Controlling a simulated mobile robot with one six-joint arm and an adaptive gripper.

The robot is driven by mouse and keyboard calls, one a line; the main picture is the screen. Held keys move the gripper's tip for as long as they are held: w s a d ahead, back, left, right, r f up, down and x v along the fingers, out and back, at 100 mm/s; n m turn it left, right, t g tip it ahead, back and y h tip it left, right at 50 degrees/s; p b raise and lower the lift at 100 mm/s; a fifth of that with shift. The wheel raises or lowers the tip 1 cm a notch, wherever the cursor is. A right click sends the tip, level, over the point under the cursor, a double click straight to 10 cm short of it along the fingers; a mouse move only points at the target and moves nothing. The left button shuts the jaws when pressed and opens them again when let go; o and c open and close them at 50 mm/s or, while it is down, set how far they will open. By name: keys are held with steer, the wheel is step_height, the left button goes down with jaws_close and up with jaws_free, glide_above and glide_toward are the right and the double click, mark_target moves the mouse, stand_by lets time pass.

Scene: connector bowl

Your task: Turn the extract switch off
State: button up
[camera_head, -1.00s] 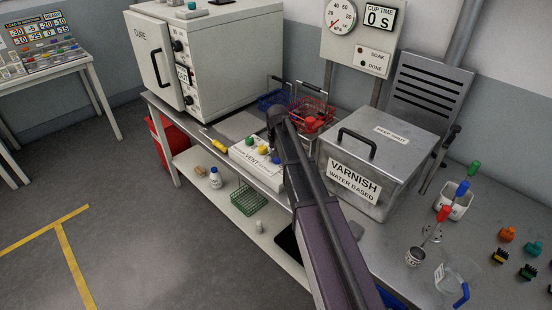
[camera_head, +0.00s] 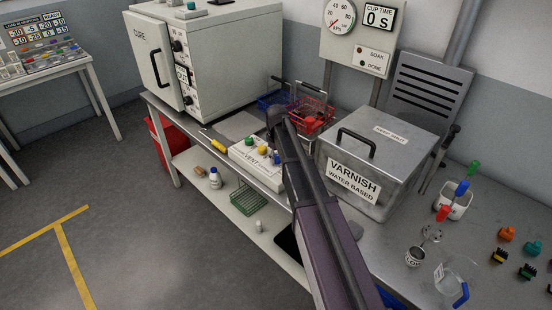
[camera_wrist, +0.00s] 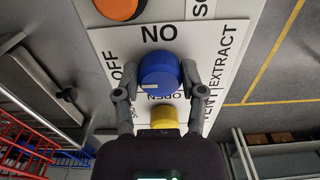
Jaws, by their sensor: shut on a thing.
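The blue knob (camera_wrist: 160,71) sits on a white panel (camera_wrist: 112,42) lettered OFF, NO, OPEN and EXTRACT in the wrist view. My gripper (camera_wrist: 162,78) is shut on this knob, with one finger on each side. A short pale mark shows on the knob's near side. The word EXTRACT stands to the right of the knob and OFF to the left. In the head view my gripper (camera_head: 275,138) is over the white control box (camera_head: 257,167), and my arm hides part of it.
A yellow knob (camera_wrist: 164,117) is close to the blue one, and an orange knob (camera_wrist: 118,8) is beyond it. A red wire basket (camera_head: 314,112) stands behind my gripper. The varnish tank (camera_head: 371,165) is right of my arm, and the cure oven (camera_head: 222,55) is at the back left.

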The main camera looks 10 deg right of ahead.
stand_by(0.5)
steer(key=o, duration=1.1)
steer(key=shift+o, duration=0.2)
steer(key=shift+r, duration=0.1)
